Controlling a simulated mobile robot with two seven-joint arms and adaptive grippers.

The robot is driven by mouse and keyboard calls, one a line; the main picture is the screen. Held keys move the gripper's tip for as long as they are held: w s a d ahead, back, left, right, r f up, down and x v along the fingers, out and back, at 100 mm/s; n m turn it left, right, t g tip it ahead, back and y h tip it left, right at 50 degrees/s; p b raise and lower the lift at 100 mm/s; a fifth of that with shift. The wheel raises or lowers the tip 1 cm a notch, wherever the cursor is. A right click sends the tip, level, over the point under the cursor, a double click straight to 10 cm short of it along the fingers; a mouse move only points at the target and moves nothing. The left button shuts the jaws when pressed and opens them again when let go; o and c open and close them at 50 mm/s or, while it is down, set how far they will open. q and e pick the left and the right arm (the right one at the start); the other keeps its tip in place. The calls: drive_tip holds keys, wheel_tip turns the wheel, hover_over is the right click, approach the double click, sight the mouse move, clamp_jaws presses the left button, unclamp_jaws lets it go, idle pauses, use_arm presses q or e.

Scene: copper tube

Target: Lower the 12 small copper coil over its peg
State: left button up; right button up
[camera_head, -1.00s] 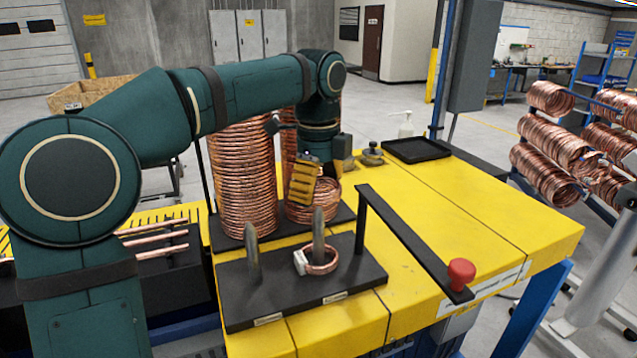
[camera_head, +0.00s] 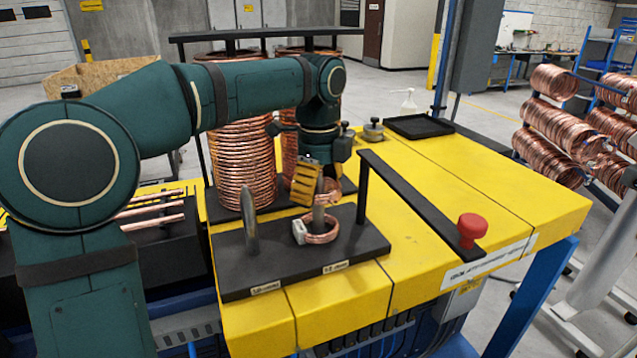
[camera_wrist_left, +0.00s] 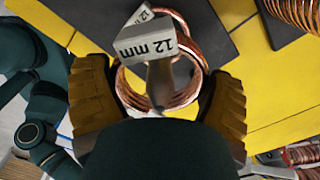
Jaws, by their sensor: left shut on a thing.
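My left gripper (camera_head: 312,188) points down above the right peg (camera_head: 318,216) and is shut on a small copper coil (camera_head: 329,190). In the head view this coil overlaps the peg's upper part. In the left wrist view, the held coil (camera_wrist_left: 124,92) is between the yellow finger pads, with a "12 mm" tag (camera_wrist_left: 146,42). The peg (camera_wrist_left: 160,84) shows inside its ring; I cannot tell whether its tip has entered. Another small coil (camera_head: 322,238) with a pale tag (camera_head: 299,231) lies low around the same peg on the black base (camera_head: 275,268). My right gripper is out of view.
A second peg (camera_head: 251,218) stands bare on the left of the base. Tall copper coil stacks (camera_head: 243,170) stand behind. A black bar (camera_head: 415,195) with a red knob (camera_head: 471,228) runs at the right. The yellow tabletop (camera_head: 510,195) is clear farther right.

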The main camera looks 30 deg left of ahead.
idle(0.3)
use_arm(q)
drive_tip(key=o, duration=1)
drive_tip(key=shift+f, duration=0.1)
drive_tip(key=shift+c, duration=0.2)
wheel_tip(320, 180, up, 12)
drive_tip(key=shift+r, duration=0.1)
